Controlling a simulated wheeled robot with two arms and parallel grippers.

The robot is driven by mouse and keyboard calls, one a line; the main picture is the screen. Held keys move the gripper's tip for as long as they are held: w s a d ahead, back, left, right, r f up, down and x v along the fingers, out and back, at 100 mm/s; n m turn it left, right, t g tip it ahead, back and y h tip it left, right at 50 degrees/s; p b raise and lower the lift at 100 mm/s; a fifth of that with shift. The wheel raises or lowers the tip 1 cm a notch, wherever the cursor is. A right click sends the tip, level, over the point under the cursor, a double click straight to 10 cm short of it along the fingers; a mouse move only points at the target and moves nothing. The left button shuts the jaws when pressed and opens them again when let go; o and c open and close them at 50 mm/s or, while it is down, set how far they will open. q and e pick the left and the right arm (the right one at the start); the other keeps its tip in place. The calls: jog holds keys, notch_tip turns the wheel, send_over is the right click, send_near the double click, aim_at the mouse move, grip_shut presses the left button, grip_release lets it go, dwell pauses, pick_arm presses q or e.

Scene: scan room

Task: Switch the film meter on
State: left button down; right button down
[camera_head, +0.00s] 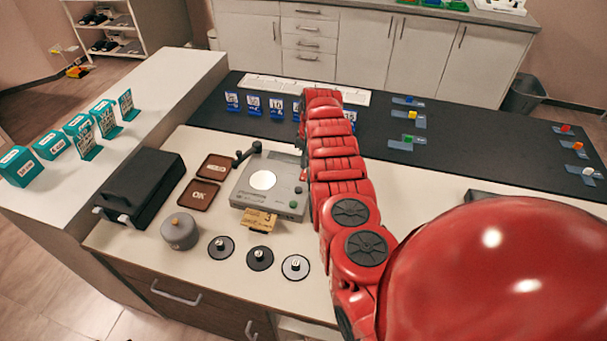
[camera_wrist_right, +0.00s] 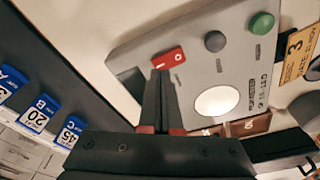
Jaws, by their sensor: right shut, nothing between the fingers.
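The film meter (camera_head: 248,192) is a grey box with a round white window and a black arm, on the white bench top left of my right arm. In the right wrist view its grey panel (camera_wrist_right: 200,72) shows a red rocker switch (camera_wrist_right: 172,57), a dark knob (camera_wrist_right: 215,41) and a green button (camera_wrist_right: 262,24). My right gripper (camera_wrist_right: 160,73) is shut and empty, its fingertips right at the red switch; I cannot tell whether they touch it. In the head view my red right arm hides most of that gripper. My left gripper is not in view.
A yellow tag (camera_head: 258,219) marked 3 lies at the meter's front. Brown trays (camera_head: 203,195), a black case (camera_head: 147,182), a grey pot (camera_head: 180,232) and round black discs (camera_head: 221,247) stand left and front. Blue numbered cards (camera_wrist_right: 38,115) stand on the dark mat behind.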

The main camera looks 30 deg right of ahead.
aim_at(305, 172)
jog(key=shift+f+b, duration=0.85)
dwell(0.9)
notch_tip(305, 172, up, 3)
jog(key=shift+f+p, duration=0.1)
jog(key=shift+p, duration=1.1)
notch_tip(305, 172, up, 2)
jog(key=shift+r+p, duration=0.15)
jog(key=shift+p, duration=0.5)
jog(key=shift+r+p, duration=0.4)
jog(key=shift+r, duration=0.6)
